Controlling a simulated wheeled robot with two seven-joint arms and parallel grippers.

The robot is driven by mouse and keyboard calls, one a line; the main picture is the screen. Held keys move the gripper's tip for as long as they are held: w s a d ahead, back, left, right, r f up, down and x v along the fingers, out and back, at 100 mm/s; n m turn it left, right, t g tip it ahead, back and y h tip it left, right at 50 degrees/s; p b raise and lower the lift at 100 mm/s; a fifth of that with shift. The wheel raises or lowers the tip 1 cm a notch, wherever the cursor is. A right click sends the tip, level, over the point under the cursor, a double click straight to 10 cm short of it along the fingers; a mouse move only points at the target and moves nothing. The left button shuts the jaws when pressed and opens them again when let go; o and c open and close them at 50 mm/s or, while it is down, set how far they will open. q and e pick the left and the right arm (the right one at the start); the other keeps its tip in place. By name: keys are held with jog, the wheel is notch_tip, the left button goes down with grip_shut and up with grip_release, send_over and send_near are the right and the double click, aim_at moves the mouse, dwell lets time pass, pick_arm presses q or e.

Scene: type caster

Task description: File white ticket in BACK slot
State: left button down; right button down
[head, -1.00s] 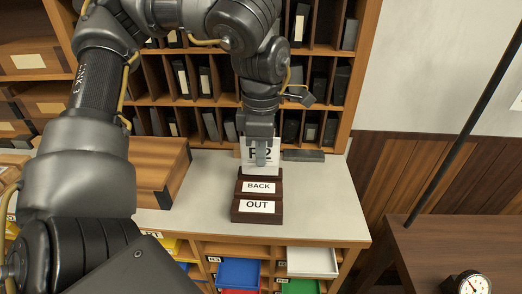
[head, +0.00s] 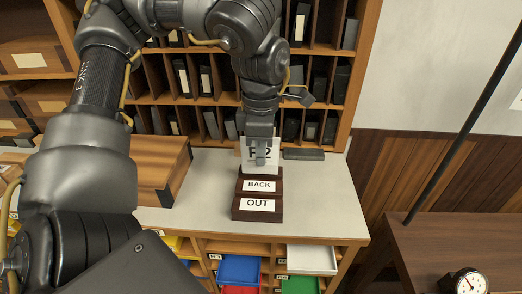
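The white ticket (head: 248,166), marked with large dark lettering that is partly covered, stands upright at the rear of a dark wooden holder. The holder has a BACK step (head: 259,185) behind a lower OUT step (head: 257,206), each with a white label. My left gripper (head: 260,158) comes down from above with its fingers on the ticket, shut on it. The ticket's lower edge is at the holder's back part; I cannot tell how deep it sits in the slot. My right gripper does not show.
The holder stands on a grey counter (head: 315,197). A wooden box (head: 155,170) is to the left and a dark flat block (head: 303,154) lies behind right. Shelves of dark folders rise behind. Coloured trays (head: 239,269) sit below the counter, and a gauge (head: 469,283) is at lower right.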

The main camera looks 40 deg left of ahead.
aim_at(261, 173)
pick_arm(q)
jog(key=shift+f+b, duration=1.05)
jog(key=shift+f, duration=1)
jog(key=c, duration=1.6)
grip_release()
jog(key=shift+o, duration=0.2)
jog(key=shift+r, duration=0.1)
notch_tip(261, 173, up, 6)
jog(key=p, duration=0.7)
